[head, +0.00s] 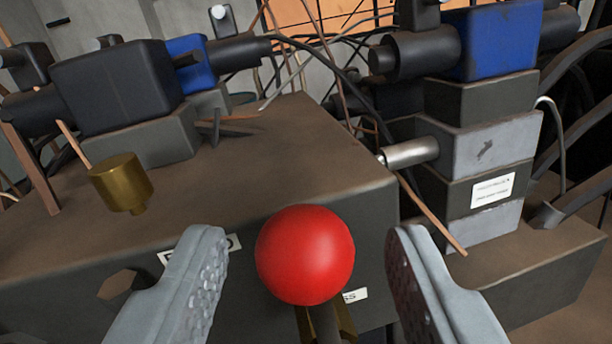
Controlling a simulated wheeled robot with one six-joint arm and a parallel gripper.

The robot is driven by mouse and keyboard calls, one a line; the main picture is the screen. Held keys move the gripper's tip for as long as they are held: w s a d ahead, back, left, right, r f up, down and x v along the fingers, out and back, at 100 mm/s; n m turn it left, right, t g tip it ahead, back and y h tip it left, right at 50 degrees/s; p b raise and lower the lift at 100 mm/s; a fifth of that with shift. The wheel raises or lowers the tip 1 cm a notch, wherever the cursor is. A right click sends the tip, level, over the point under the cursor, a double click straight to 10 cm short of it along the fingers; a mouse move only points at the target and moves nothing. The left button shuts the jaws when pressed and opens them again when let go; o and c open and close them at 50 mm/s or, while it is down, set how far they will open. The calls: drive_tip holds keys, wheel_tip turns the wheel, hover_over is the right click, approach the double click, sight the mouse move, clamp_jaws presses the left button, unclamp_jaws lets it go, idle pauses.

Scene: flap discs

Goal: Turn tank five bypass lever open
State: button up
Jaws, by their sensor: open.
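The lever shows as a red ball knob (305,254) in the lower middle of the head view, with part of its dark stem and a brass-coloured fitting (342,322) below it. My gripper (308,265) is open. Its two grey, ridged fingers stand to the left and right of the knob, with a gap on each side. Behind the knob is a dark box-shaped block (365,225) with white labels on its front face. The labels are partly hidden by the knob and left finger, so I cannot read which tank this is.
A brass cylinder (122,182) stands out at the left. Dark and blue valve units (125,85) sit on the block at the back left. A stacked grey unit (485,150) with a blue top stands at the right. Loose cables and thin rods cross the back.

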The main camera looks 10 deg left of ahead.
drive_tip(key=shift+w+a, duration=0.15)
drive_tip(key=shift+w, duration=1.05)
clamp_jaws()
